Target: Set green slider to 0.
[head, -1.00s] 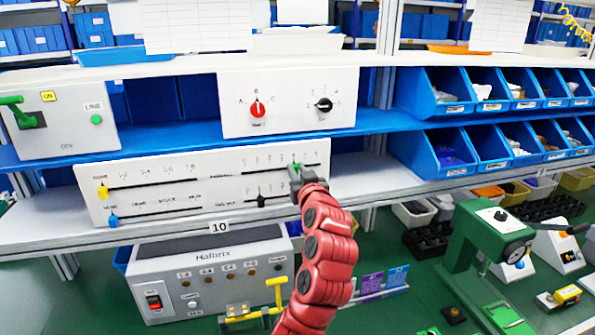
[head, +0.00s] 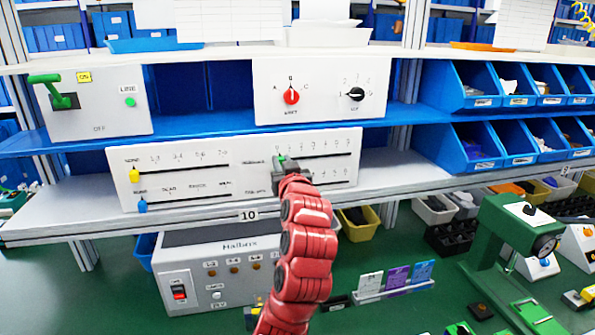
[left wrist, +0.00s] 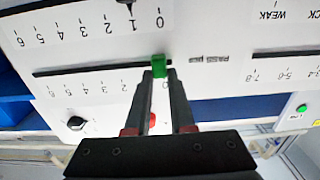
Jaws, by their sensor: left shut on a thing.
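The green slider (head: 281,158) is on the white slider panel (head: 122,160), at the left end of its upper right slot in the head view. In the left wrist view, which shows the panel upside down, the green slider (left wrist: 158,66) is at the slot's end beside the 0 mark. My left gripper (head: 287,168) is at the slider. Its two fingers (left wrist: 160,76) are shut on the green slider from both sides. The gripper partly hides the slider and the scale in the head view. My right gripper is not in view.
A black slider (left wrist: 127,4) is close by on the neighbouring scale, near 1. Yellow (head: 134,175) and blue (head: 142,206) sliders are at the panel's left. A rotary switch box (head: 320,90) stands above. Blue bins (head: 470,150) are to the right.

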